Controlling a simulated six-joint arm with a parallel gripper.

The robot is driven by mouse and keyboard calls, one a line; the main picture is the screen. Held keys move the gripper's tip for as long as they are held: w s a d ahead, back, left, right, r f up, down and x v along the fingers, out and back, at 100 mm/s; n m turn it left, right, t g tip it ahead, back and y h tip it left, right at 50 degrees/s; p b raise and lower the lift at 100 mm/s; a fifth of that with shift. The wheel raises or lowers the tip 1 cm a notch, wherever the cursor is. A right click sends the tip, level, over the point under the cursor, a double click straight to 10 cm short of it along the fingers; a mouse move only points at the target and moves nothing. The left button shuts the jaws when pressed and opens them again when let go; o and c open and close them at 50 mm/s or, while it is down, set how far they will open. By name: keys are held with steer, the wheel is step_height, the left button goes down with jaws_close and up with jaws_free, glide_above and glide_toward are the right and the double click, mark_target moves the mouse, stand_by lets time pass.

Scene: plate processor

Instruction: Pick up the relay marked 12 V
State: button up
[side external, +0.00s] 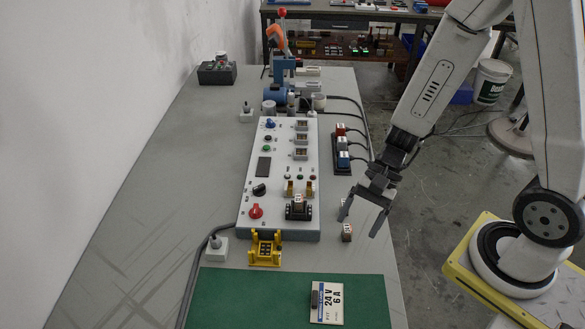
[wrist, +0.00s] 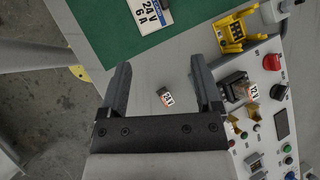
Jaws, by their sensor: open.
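A small relay with a white and orange label (side external: 347,233) stands on the grey table near its right edge. In the wrist view this relay (wrist: 166,97) lies between my finger lines; its small label seems to read 24 V. Another relay (wrist: 251,92), seemingly marked 12 V, sits at a dark holder on the white panel; it also shows in the side view (side external: 299,201). My gripper (side external: 362,220) is open and empty, above and beside the loose relay. In the wrist view, my gripper (wrist: 160,75) has its fingers wide apart, touching nothing.
The white control panel (side external: 277,222) with knobs and buttons stands left of my gripper. A yellow socket (side external: 265,248) is at its front. A card reading 24 V 6 A (side external: 328,304) lies on the green mat (side external: 240,298). Bare table surrounds the loose relay.

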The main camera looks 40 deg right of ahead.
steer(key=w+a+f+m+t+y, duration=0.1)
steer(key=w+a+m+t+y, duration=0.15)
steer(key=w+m+t, duration=0.35)
steer(key=m+t+h, duration=0.1)
steer(key=m+t, duration=0.4)
steer(key=m, duration=0.4)
glide_toward(295, 202)
steer(key=w+f, duration=0.2)
steer(key=w, duration=0.1)
steer(key=shift+w+a+f, duration=0.25)
steer(key=shift+w+a, duration=0.1)
steer(key=shift+a, duration=0.25)
steer(key=shift+w+a+f, duration=0.25)
steer(key=shift+w+a, duration=0.05)
steer(key=shift+a, duration=0.35)
steer(key=shift+x, duration=2.65)
steer(key=shift+s+f, duration=0.15)
jaws_close()
